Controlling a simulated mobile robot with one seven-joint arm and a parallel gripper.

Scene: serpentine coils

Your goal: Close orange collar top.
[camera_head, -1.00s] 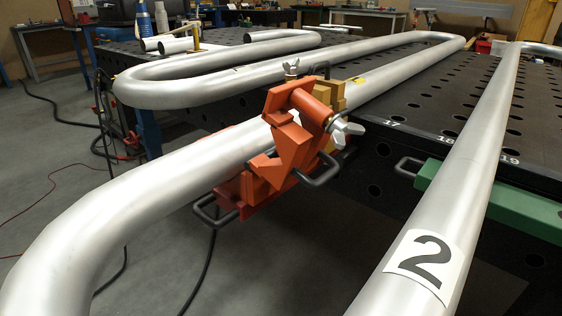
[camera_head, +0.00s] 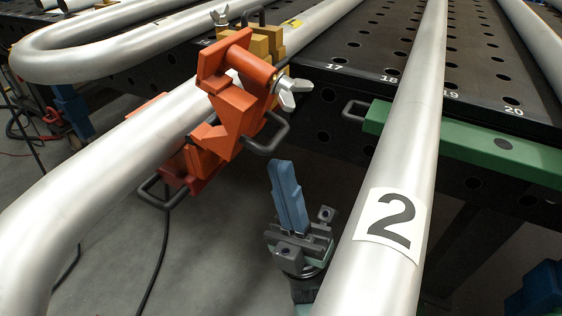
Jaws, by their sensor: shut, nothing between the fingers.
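A wing nut (camera_head: 293,90) sticks out to the right, and a dark handle (camera_head: 266,136) hangs at the collar's right side. My gripper (camera_head: 288,200) is below and right of the collar, between the two pipes. Its blue fingers point up, pressed together and empty, apart from the collar.
A second silver pipe labelled 2 (camera_head: 395,150) runs close to the right of my gripper. The black perforated table (camera_head: 470,55) has a green bar (camera_head: 470,145) on its front edge. A yellow collar part (camera_head: 265,42) sits just behind the orange one. Open floor lies below.

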